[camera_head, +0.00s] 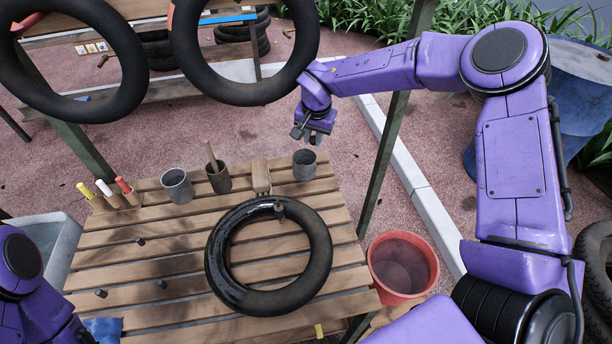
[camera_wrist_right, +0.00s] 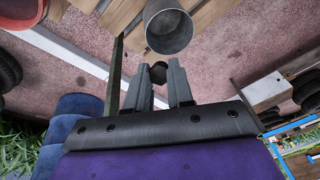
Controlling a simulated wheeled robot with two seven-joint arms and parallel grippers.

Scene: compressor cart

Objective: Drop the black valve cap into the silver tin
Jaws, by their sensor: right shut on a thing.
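My right gripper (camera_head: 305,138) is in the air behind the far right corner of the slatted table. In the right wrist view, its fingers (camera_wrist_right: 159,76) are shut on a small black round piece, the black valve cap (camera_wrist_right: 158,71). A grey metal tin (camera_head: 304,166) stands upright on the table just in front of this gripper. It also shows in the wrist view (camera_wrist_right: 168,34), open and seemingly empty, beyond the fingertips. A second, silvery tin (camera_head: 177,188) stands further left. My left arm is at the lower left; its fingers are not clearly visible.
A black tyre ring (camera_head: 222,272) lies on the table (camera_head: 155,262). A darker cup (camera_head: 219,181) holds a wooden handle. Markers (camera_head: 104,188) stand at the far left corner. Several small dark pegs (camera_head: 139,240) are on the slats. A red bucket (camera_head: 401,264) stands right.

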